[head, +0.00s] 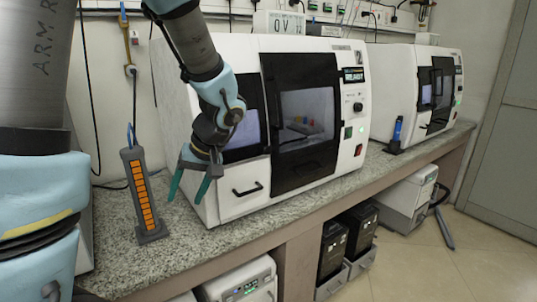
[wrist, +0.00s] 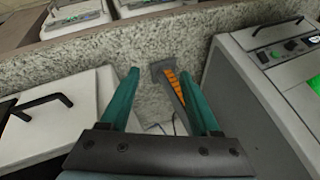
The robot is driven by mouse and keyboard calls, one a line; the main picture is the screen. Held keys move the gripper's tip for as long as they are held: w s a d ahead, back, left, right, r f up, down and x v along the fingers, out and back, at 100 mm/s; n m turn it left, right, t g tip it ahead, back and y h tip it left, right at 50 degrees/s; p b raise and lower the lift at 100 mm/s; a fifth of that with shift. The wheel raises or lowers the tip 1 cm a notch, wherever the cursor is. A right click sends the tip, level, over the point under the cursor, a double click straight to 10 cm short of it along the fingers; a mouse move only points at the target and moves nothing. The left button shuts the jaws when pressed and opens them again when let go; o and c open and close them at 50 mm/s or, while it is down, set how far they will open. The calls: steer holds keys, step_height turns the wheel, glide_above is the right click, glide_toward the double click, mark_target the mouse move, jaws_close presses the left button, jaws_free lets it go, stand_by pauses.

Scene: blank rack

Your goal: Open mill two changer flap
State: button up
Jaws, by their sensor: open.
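My gripper (head: 188,192) is open and empty, with teal fingers pointing down, left of this flap and apart from the handle. In the wrist view the open fingers (wrist: 159,75) hang over the bench, and a white panel (wrist: 62,125) with a black handle (wrist: 42,103) is at left.
An orange-slotted rack (head: 140,192) stands on the granite bench (head: 120,255), left of my gripper; it also shows between the fingers in the wrist view (wrist: 173,85). A grey machine (wrist: 265,70) with buttons is at right there.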

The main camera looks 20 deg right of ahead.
steer(key=w+d+r+n+t+b, duration=0.1)
steer(key=w+d+r+t, duration=0.15)
steer(key=d+t, duration=0.75)
steer(key=n+h, duration=0.2)
glide_toward(268, 149)
steer(key=p+x, duration=0.3)
steer(key=x, duration=0.4)
steer(key=shift+w, duration=0.25)
steer(key=shift+x, duration=0.8)
steer(key=shift+f, duration=0.15)
jaws_close()
